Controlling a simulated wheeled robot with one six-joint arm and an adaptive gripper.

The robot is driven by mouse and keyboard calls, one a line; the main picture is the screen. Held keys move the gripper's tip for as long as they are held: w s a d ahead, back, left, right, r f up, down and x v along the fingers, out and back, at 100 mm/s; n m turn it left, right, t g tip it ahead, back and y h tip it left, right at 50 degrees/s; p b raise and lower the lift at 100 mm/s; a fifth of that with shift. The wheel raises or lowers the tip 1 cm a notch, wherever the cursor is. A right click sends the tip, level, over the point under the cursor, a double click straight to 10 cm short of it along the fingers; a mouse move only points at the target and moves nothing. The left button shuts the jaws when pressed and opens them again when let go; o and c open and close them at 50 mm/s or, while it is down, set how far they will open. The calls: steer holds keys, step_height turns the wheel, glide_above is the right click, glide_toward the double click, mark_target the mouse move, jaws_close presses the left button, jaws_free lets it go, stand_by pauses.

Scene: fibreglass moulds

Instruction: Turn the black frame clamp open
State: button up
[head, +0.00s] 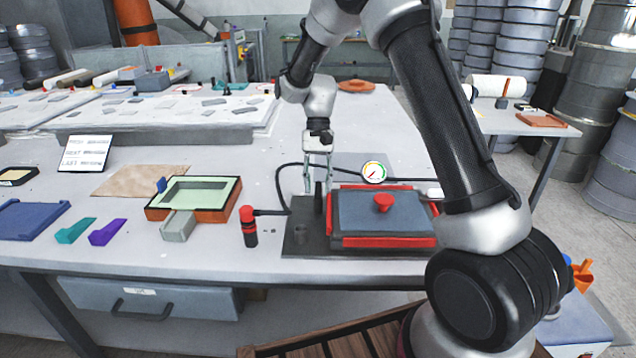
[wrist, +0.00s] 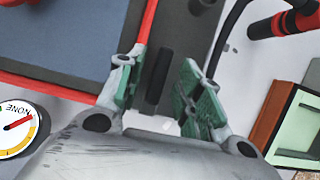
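The black frame clamp (head: 318,196) stands as a dark upright bar on the grey base plate (head: 302,240), beside the left edge of the red frame (head: 333,232). In the wrist view the clamp (wrist: 158,76) shows as a dark bar between the two green-padded fingers. My gripper (head: 318,178) is open over it, pointing down, with a finger on each side. In the wrist view my gripper (wrist: 160,88) shows a gap on the clamp's right and a smaller one on its left. The clamp's lower end is hard to make out.
A gauge (head: 374,172) stands behind the frame, and a red knob (head: 383,202) sits on its grey panel. A red-and-black handled tool (head: 248,228) with a black hose is to the left. An orange mould box (head: 205,190) is farther left. Free table lies behind.

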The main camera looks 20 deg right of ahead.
steer(key=v, duration=1.2)
steer(key=shift+d, duration=0.1)
